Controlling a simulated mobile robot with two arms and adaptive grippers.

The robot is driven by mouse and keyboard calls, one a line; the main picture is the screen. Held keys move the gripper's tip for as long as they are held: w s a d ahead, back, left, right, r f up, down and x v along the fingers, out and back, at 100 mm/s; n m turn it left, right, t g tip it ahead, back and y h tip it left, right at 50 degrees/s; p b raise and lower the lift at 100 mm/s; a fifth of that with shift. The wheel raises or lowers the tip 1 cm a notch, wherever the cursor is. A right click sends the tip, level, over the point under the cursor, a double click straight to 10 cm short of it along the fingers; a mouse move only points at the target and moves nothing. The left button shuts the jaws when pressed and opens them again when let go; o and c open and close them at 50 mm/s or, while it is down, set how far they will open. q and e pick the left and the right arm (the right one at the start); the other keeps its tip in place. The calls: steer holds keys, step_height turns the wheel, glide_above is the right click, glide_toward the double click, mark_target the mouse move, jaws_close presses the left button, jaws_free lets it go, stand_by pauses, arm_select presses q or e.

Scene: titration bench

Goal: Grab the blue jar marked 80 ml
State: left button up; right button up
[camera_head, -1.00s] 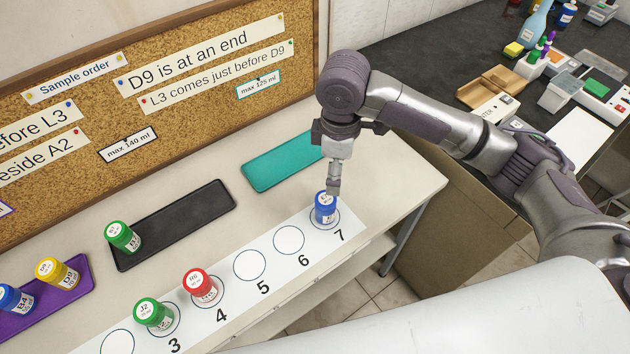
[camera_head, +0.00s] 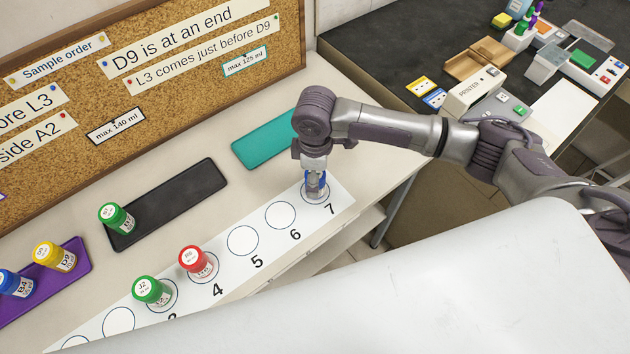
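A blue jar (camera_head: 310,187) stands upright on circle 7 at the far right end of the white numbered strip (camera_head: 262,270). My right gripper (camera_head: 316,190) points down over this jar, with its fingers down around it and hiding most of it. I cannot tell whether the fingers are closed on it. Another blue jar, marked B4 (camera_head: 14,284), stands on the purple tray (camera_head: 78,262) at the left. The volume on either blue jar is not readable here. My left gripper is not in view.
A red jar (camera_head: 195,260) and a green jar (camera_head: 151,291) stand on the strip; circles 5 and 6 are empty. A green jar (camera_head: 116,217) is on the black tray (camera_head: 185,195), a yellow jar (camera_head: 54,257) on the purple tray. The teal tray (camera_head: 268,140) looks empty.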

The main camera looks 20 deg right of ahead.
steer(key=shift+f, duration=1.2)
steer(key=c, duration=1.3)
steer(key=shift+r, duration=0.1)
